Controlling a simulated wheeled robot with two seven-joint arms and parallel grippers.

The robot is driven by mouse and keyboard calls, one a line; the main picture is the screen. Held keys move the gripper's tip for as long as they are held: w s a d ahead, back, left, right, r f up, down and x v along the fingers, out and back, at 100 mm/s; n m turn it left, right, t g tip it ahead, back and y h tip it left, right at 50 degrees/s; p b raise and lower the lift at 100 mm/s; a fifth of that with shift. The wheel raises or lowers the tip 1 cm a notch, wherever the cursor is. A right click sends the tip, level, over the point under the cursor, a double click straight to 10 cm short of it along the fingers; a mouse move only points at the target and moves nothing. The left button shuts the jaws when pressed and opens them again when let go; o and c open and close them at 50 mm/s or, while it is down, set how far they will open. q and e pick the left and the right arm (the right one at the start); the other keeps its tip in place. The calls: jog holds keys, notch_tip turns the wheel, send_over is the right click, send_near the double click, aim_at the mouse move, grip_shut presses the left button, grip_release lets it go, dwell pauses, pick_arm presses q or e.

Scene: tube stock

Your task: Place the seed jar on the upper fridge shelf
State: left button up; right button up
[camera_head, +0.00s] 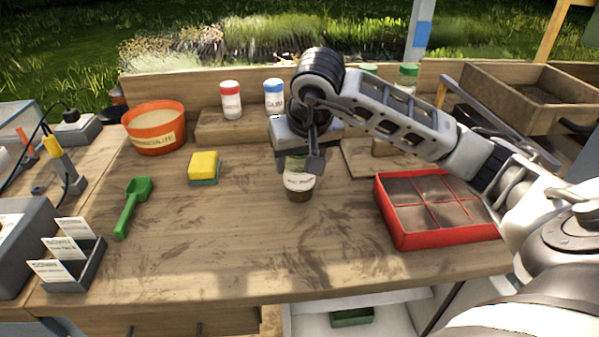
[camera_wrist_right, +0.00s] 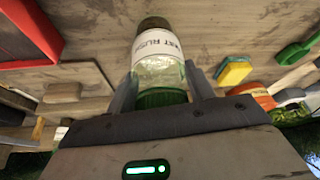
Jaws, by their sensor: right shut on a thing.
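The seed jar (camera_head: 299,183) is a clear jar with a white label and dark contents at its bottom. My right gripper (camera_head: 300,160) is shut on it near its top, over the middle of the table. In the right wrist view the jar (camera_wrist_right: 156,52) lies between the two fingers, its green lid towards the palm. I cannot tell whether its base touches the table. A white compartment (camera_head: 395,317), seemingly the fridge, shows under the table's front edge; its upper shelf cannot be made out clearly. My left gripper is not in view.
A red seed tray (camera_head: 410,241) stands right of the jar. A yellow-green sponge (camera_head: 203,167), green scoop (camera_head: 133,205) and orange tub (camera_head: 155,128) are on the left. Red-lidded (camera_head: 231,100) and blue-lidded (camera_head: 273,97) jars stand behind. The table's front middle is clear.

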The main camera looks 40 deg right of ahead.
aim_at(300, 174)
jog(key=shift+s+p+x, duration=0.15)
jog(key=shift+s+x, duration=0.05)
jog(key=shift+x, duration=0.75)
jog(key=shift+s+p+x, duration=0.15)
jog(key=shift+s+x, duration=0.05)
jog(key=shift+x, duration=0.8)
jog(key=shift+f, duration=0.2)
jog(key=shift+f, duration=0.1)
jog(key=o, duration=1.1)
jog(key=shift+o, duration=0.2)
